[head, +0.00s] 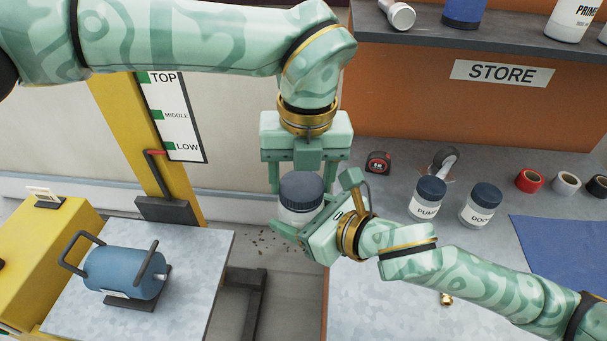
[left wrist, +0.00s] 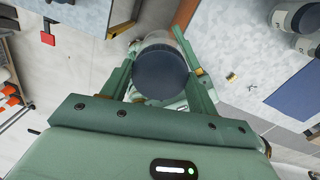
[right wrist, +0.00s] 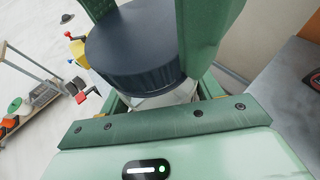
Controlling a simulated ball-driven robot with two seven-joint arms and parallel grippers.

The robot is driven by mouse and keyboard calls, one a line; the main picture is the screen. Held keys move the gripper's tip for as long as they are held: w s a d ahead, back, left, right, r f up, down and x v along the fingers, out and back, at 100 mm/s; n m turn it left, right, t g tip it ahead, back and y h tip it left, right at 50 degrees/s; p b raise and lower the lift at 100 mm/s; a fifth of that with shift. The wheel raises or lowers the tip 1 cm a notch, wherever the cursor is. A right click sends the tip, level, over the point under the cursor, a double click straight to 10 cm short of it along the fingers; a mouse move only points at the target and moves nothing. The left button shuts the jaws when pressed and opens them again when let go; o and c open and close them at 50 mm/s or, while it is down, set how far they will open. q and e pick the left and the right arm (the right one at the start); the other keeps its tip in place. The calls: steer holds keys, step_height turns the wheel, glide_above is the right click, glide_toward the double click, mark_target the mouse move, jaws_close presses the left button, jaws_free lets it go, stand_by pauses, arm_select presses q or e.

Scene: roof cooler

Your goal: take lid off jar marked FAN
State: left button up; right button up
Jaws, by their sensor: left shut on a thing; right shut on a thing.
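A clear jar (head: 296,215) with a dark blue-grey lid (head: 301,186) is held upright in the air at the centre of the head view. My left gripper (head: 302,189) comes from above, its fingers shut on the lid's sides; the lid also shows in the left wrist view (left wrist: 161,74). My right gripper (head: 311,208) comes from the right and is shut on the jar's body below the lid. In the right wrist view the lid (right wrist: 133,45) sits on the jar, between my left fingers. The held jar's label is hidden, so its marking cannot be read.
Two lidded jars, marked PUMP (head: 426,203) and seemingly DOOR (head: 480,208), stand on the grey bench (head: 395,290). A tape measure (head: 378,162), tape rolls (head: 530,181) and a blue mat (head: 560,250) lie there too.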

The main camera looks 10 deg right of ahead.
arm_select(q)
steer(key=n, duration=0.6)
steer(key=shift+s+d+n, duration=0.1)
steer(key=shift+n, duration=0.2)
steer(key=n, duration=0.6)
steer(key=shift+s+d+n+g, duration=0.2)
steer(key=shift+d+n+g, duration=0.1)
steer(key=shift+n, duration=0.1)
arm_select(e)
steer(key=shift+w, duration=0.1)
arm_select(q)
steer(key=shift+w+a, duration=0.1)
steer(key=shift+w, duration=0.05)
arm_select(e)
jaws_close()
arm_select(q)
steer(key=shift+r, duration=0.15)
steer(key=shift+r, duration=0.8)
steer(key=shift+c, duration=0.4)
arm_select(e)
steer(key=shift+d+f, duration=0.1)
steer(key=shift+f, duration=0.05)
arm_select(q)
steer(key=shift+r, duration=0.1)
